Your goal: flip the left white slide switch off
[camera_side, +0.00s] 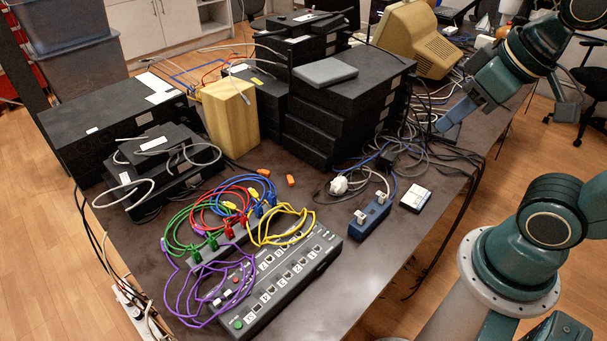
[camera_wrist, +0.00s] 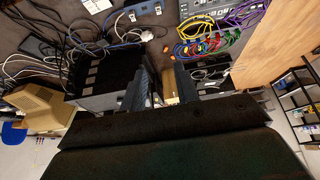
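A small blue box (camera_side: 376,216) on the table carries two white switch-like parts, the left one (camera_side: 361,215) and the right one (camera_side: 380,197). The blue box also shows at the top of the wrist view (camera_wrist: 144,10). The grey panel (camera_side: 293,270) to its left also has small white parts (camera_side: 227,293) near its left end. The switch settings are too small to read. My gripper (camera_side: 446,122) is above the right part of the table, behind and right of the blue box, apart from it. In the wrist view its two fingers (camera_wrist: 160,82) stand apart, with nothing held.
Purple, green, red, blue and yellow cables loop around the grey panel. A white card-like item (camera_side: 415,198) lies right of the blue box. Stacked black units (camera_side: 335,115) and loose cables lie near my gripper. Some bare table lies between panel and blue box.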

